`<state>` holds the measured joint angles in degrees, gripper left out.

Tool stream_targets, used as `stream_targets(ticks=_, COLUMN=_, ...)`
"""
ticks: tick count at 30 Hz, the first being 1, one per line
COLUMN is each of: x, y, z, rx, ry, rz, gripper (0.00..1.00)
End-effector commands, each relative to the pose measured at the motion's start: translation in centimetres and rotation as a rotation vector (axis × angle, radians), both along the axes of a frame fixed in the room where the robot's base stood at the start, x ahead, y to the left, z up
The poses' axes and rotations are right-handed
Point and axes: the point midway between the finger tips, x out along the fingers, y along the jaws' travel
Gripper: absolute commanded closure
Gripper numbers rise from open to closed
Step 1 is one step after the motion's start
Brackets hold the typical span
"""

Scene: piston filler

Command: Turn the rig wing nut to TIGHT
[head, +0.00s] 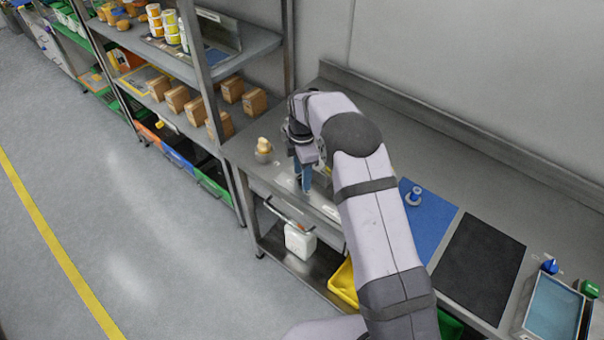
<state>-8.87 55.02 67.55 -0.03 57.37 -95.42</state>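My gripper (303,182) points down over the left part of the steel bench (385,150), near its front edge. Its blue fingers show only edge-on and small, so the gap between them cannot be made out. A pale, partly yellow fixture (325,176) shows just right of the fingers, mostly covered by my arm. I cannot make out the rig wing nut or its TIGHT mark; it may be behind my gripper and arm. Whether the fingers touch anything cannot be told.
A jar with a yellowish top (263,149) stands left of my gripper. A blue knob (549,267), green part (589,289) and tray (519,326) are at right. Shelving (235,50) stands left.

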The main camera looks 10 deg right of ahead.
Motion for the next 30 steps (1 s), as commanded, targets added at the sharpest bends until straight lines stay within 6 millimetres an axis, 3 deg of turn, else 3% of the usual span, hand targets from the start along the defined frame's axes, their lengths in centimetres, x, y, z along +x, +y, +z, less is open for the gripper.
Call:
stream_targets(ticks=11, x=0.0, y=0.0, z=0.5, rx=0.000, ry=0.000, rz=0.001, gripper=0.56)
stream_targets(ticks=24, x=0.1, y=0.0, z=5.9, rx=0.001, ry=-0.003, rz=0.000, gripper=0.56)
stream_targets(ticks=30, x=0.0, y=0.0, z=7.2, rx=0.000, ry=-0.001, rz=0.000, gripper=0.56)
